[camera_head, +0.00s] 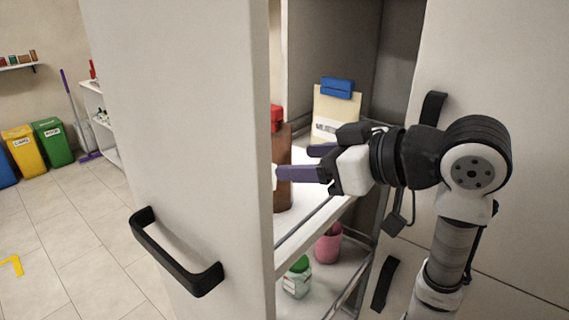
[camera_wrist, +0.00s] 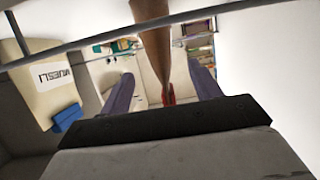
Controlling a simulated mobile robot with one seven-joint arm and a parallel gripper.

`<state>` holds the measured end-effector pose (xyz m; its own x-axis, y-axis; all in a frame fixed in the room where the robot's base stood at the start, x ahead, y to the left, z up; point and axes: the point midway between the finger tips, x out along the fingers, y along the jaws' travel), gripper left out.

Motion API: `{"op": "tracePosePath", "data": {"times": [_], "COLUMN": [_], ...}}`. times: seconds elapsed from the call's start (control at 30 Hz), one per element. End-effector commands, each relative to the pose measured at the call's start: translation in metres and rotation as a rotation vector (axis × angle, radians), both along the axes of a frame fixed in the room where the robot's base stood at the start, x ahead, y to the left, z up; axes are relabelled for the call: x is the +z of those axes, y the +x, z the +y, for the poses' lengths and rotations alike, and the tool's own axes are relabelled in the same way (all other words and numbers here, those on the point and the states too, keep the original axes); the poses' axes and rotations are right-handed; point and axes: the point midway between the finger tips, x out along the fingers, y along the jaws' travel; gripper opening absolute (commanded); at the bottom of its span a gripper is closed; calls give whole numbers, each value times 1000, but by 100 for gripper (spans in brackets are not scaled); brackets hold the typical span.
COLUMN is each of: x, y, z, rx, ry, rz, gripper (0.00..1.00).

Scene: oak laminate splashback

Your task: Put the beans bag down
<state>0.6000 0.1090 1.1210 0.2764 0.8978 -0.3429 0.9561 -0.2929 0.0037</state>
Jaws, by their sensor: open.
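A brown bag with a red clip (camera_head: 283,195) stands upright on the white shelf of the open cupboard, partly hidden by the door and my fingers. Its label cannot be read, so I cannot confirm that it is the beans bag. The brown bag (camera_wrist: 157,45) also shows in the wrist view, between my two fingers. My gripper (camera_head: 296,162) is open at the bag, with its purple fingers apart. In the wrist view my gripper (camera_wrist: 161,78) shows gaps beside the bag; contact is not visible.
A cream muesli bag with a blue clip (camera_head: 335,105) stands behind my gripper on the same shelf (camera_head: 308,215). The open door (camera_head: 185,110) blocks the left side. A green-lidded jar (camera_head: 297,280) and a pink cup (camera_head: 328,245) stand on the lower shelf.

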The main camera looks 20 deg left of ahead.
Motion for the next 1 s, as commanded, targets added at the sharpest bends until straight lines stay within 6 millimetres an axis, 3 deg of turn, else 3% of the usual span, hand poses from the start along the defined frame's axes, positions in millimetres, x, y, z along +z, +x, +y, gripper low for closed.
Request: {"op": "tracePosePath", "data": {"times": [0.1, 0.33, 1.0], "x": [8, 18, 20], "y": [-7, -15, -16], "z": [-23, -47, -51], "rx": [-4, 0, 1], "ry": [1, 0, 0], "rz": [-2, -1, 0], "gripper": [63, 63, 63]}}
